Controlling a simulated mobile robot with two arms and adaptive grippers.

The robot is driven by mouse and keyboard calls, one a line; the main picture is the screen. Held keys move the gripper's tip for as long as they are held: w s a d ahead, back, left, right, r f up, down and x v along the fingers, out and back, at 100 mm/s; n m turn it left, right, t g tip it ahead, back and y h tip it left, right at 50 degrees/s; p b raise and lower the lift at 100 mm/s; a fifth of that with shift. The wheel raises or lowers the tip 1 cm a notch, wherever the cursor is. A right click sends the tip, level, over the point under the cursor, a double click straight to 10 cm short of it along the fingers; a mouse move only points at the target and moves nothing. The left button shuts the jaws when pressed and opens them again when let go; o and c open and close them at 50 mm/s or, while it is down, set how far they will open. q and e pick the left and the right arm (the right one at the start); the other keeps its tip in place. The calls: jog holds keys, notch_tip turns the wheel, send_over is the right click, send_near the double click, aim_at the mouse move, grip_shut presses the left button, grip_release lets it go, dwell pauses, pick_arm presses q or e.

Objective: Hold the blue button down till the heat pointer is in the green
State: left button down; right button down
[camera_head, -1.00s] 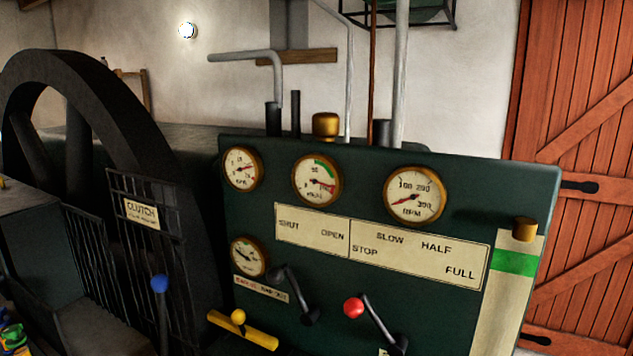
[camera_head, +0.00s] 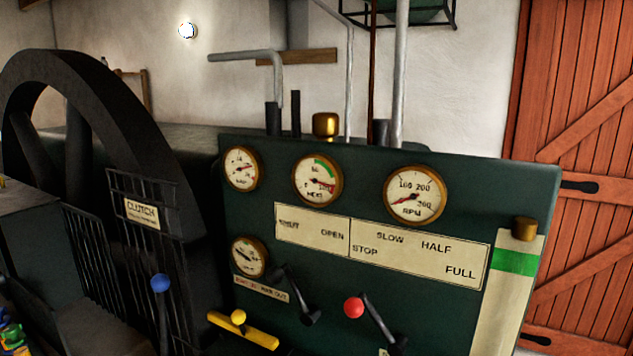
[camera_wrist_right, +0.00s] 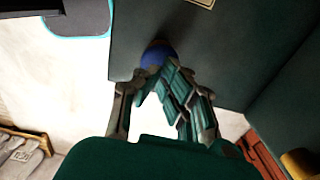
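The blue button (camera_wrist_right: 158,53) shows in the right wrist view as a round blue knob on a dark green panel. My right gripper (camera_wrist_right: 155,78) has its fingers drawn together, with the tips at the button and overlapping its lower edge. I cannot tell how far the button is pressed. In the head view the heat gauge (camera_head: 317,179) is the middle dial of the top row. Its green arc is at the upper right. Neither gripper shows in the head view.
The green panel (camera_head: 400,265) also carries an RPM dial (camera_head: 414,195), two smaller dials, a red-knobbed lever (camera_head: 354,307) and a yellow handle (camera_head: 240,328). A blue-knobbed lever (camera_head: 160,284) stands by the clutch gate (camera_head: 150,240). A large dark flywheel (camera_head: 110,110) is at left.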

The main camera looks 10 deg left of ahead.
jog(key=shift+f+b, duration=1.45)
jog(key=shift+f, duration=0.15)
dwell(6.4)
